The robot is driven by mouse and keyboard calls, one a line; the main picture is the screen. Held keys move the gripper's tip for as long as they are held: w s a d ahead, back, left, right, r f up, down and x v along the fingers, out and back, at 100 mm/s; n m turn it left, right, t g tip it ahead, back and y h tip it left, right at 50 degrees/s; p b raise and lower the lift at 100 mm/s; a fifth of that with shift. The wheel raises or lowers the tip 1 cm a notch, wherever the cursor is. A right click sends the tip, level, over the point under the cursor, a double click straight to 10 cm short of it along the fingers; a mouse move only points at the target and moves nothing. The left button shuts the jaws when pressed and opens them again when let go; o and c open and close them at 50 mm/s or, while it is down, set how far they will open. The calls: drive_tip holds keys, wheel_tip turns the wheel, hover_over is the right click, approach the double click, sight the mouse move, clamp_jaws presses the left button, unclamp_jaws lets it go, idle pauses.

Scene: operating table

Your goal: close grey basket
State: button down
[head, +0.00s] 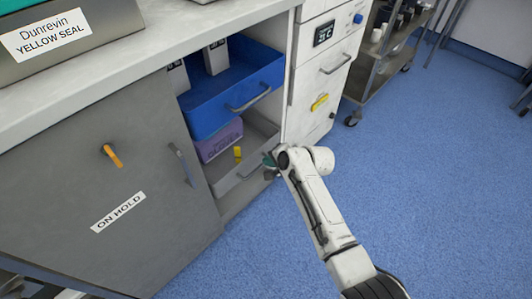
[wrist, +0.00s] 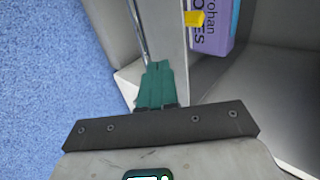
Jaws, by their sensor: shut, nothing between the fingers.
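The grey basket (head: 229,184) is the lower pull-out in the cabinet, below a blue basket, and stands pulled out. Its front wall (wrist: 172,35) also shows in the wrist view, with a metal handle (wrist: 138,35) on its outer side. A purple box (head: 219,141) with lettering sits inside, and a small yellow piece (head: 238,153) is at the front wall. My gripper (head: 268,160) is at the right end of the basket's front. Its green fingers (wrist: 155,84) are shut and empty, close to the front wall; I cannot tell whether they touch it.
The blue basket (head: 213,115) above is also pulled out and holds white boxes. A grey door (head: 95,190) marked ON HOLD is on the left. White drawers (head: 318,75) stand at the right, with a wheeled cart (head: 385,75) beyond. Blue floor (head: 440,180) is clear.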

drive_tip(key=p+v, duration=0.3)
drive_tip(key=v, duration=0.6)
drive_tip(key=shift+r+p, duration=0.3)
drive_tip(key=shift+p, duration=0.1)
drive_tip(key=shift+s+d, duration=0.1)
drive_tip(key=shift+d, duration=0.05)
drive_tip(key=s+d+f+n+g+h, duration=0.1)
drive_tip(key=s+d+f+n+h, duration=0.3)
drive_tip(key=s, duration=0.6)
drive_tip(key=s+d+n+g+y, duration=0.1)
drive_tip(key=s+d+g, duration=0.1)
drive_tip(key=s+d, duration=0.6)
drive_tip(key=s+d+r+n+g+h, duration=0.1)
drive_tip(key=s+d+r, duration=0.15)
drive_tip(key=s, duration=0.45)
drive_tip(key=s+d+r+n+g+h, duration=0.1)
drive_tip(key=s+d+h, duration=0.15)
drive_tip(key=s, duration=0.45)
drive_tip(key=s+d+r+n+g, duration=0.1)
drive_tip(key=s+d+r+n, duration=0.15)
drive_tip(key=s, duration=0.55)
wheel_tip(320, 180, up, 21)
drive_tip(key=p, duration=2.2)
drive_tip(key=shift+w+m, duration=0.4)
drive_tip(key=shift+m, duration=0.05)
drive_tip(key=shift+d+f, duration=0.15)
drive_tip(key=shift+f, duration=0.05)
